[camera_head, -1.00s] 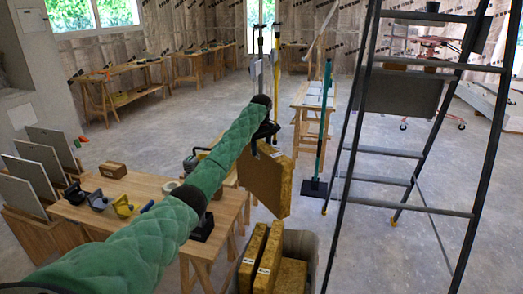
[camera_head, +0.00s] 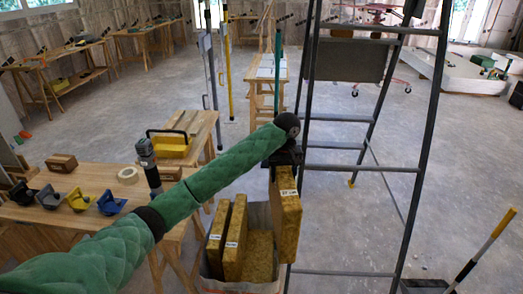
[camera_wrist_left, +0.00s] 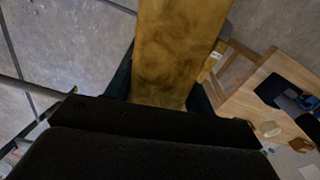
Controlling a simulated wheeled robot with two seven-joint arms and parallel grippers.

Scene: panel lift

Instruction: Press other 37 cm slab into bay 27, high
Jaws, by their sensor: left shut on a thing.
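My left gripper (camera_head: 284,160) is shut on the top of a yellow-brown slab (camera_head: 287,215), which hangs upright beneath it with a small white label near its top. The held slab also fills the upper middle of the left wrist view (camera_wrist_left: 182,50), between the dark fingers. In the head view it overlaps the right rim of a pale bin (camera_head: 212,268); I cannot tell whether it is inside or in front. Two similar labelled slabs stand in the bin, a left one (camera_head: 217,240) and a middle one (camera_head: 236,240). The labels are too small to read surely. I cannot make out bay 27. My right gripper is out of view.
A stepladder (camera_head: 362,171) stands just right of the held slab. A wooden workbench (camera_head: 95,200) with clamps, a tape roll (camera_head: 128,175) and a dark tool (camera_head: 147,165) lies left. A yellow-handled pole (camera_head: 480,250) is at lower right. Open concrete floor lies beyond.

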